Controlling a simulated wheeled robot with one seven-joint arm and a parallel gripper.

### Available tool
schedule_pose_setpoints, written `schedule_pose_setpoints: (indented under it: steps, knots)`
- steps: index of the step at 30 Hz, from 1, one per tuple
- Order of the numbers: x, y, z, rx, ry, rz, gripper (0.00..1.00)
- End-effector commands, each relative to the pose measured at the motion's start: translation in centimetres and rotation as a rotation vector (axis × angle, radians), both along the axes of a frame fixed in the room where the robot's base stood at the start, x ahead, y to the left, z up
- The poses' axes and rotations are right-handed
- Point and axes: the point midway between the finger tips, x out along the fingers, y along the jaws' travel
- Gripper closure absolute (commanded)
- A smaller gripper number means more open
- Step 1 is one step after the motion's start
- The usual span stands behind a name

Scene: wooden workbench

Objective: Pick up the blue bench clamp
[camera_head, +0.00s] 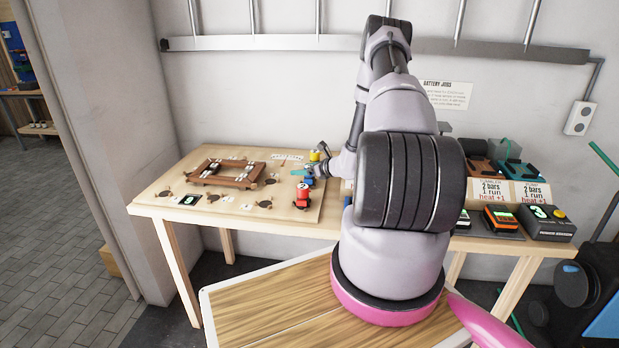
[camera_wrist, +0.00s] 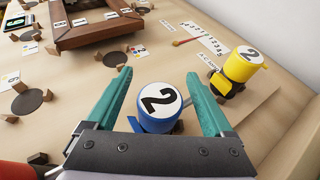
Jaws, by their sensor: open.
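The blue bench clamp (camera_wrist: 157,106) is a blue, round-bodied piece with a white top marked 2. It stands on the light wooden board, and its lower part is mostly hidden by my gripper's body. My gripper (camera_wrist: 159,76) is open, with one teal finger on the left and one on the right of the clamp. A gap shows between the clamp and the right finger; the left finger is very near it, and I cannot tell if it touches. In the head view the blue clamp (camera_head: 309,181) is small, just below my gripper (camera_head: 305,171).
A yellow piece marked 2 (camera_wrist: 243,68) stands to the right. A red piece (camera_head: 302,196) stands close in front of the blue clamp. A brown wooden frame (camera_head: 228,183) lies to the left on the board. Several battery devices (camera_head: 545,222) stand at the bench's right.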

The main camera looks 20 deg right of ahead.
Motion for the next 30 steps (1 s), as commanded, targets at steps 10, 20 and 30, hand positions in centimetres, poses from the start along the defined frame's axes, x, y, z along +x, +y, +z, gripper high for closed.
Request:
schedule_pose_setpoints:
  steps: [10, 20, 30]
  knots:
    - [0.0, 0.0, 0.0, 0.0, 0.0, 0.0, 0.71]
    - [0.0, 0.0, 0.1, -0.001, -0.001, -0.001, 1.0]
    - [0.1, 0.0, 2.9, -0.003, -0.004, 0.001, 1.0]
